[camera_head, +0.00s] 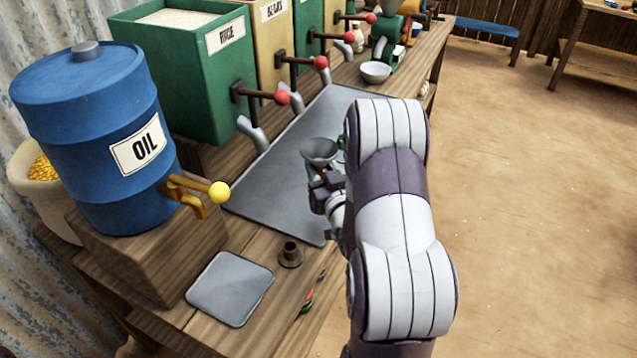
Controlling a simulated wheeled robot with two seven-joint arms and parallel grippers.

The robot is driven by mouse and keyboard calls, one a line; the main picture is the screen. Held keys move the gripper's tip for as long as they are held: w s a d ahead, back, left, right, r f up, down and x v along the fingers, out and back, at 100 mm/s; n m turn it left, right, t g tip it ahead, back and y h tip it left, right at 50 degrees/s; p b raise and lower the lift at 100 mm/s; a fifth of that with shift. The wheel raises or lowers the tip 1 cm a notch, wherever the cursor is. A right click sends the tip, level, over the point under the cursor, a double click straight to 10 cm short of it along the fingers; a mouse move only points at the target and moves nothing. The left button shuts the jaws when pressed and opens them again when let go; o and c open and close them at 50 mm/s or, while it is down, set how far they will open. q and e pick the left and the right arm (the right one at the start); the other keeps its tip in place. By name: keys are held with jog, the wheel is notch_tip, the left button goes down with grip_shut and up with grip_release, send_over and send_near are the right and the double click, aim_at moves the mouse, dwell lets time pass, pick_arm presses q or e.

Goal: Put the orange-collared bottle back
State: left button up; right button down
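I cannot make out an orange-collared bottle in the head view. My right arm comes in from the bottom right and covers part of the table. My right gripper (322,182) is over the grey metal tray (283,165), at the tray's right side. A grey funnel-shaped cup (319,149) shows just above its dark fingers. Whether the fingers are closed on the cup or on something under it is hidden. A bit of green shows beside the cup, mostly behind my arm. My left gripper is not in view.
A blue OIL barrel (85,130) with a yellow-knobbed tap (219,192) stands on a wooden block at the left. A grey square plate (230,287) and a small brown stand (290,254) are in front. Red-knobbed dispensers, including the green RICE bin (190,85), line the back.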

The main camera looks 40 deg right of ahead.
jog(key=shift+w+a+f, duration=0.15)
jog(key=shift+w+f, duration=0.15)
jog(key=shift+w, duration=0.05)
notch_tip(320, 180, down, 3)
jog(key=shift+s, duration=0.1)
jog(key=shift+f, duration=0.4)
jog(key=shift+f+b, duration=0.1)
jog(key=shift+b, duration=0.3)
jog(key=c, duration=0.7)
grip_release()
jog(key=v, duration=1.2)
jog(key=shift+b, duration=0.4)
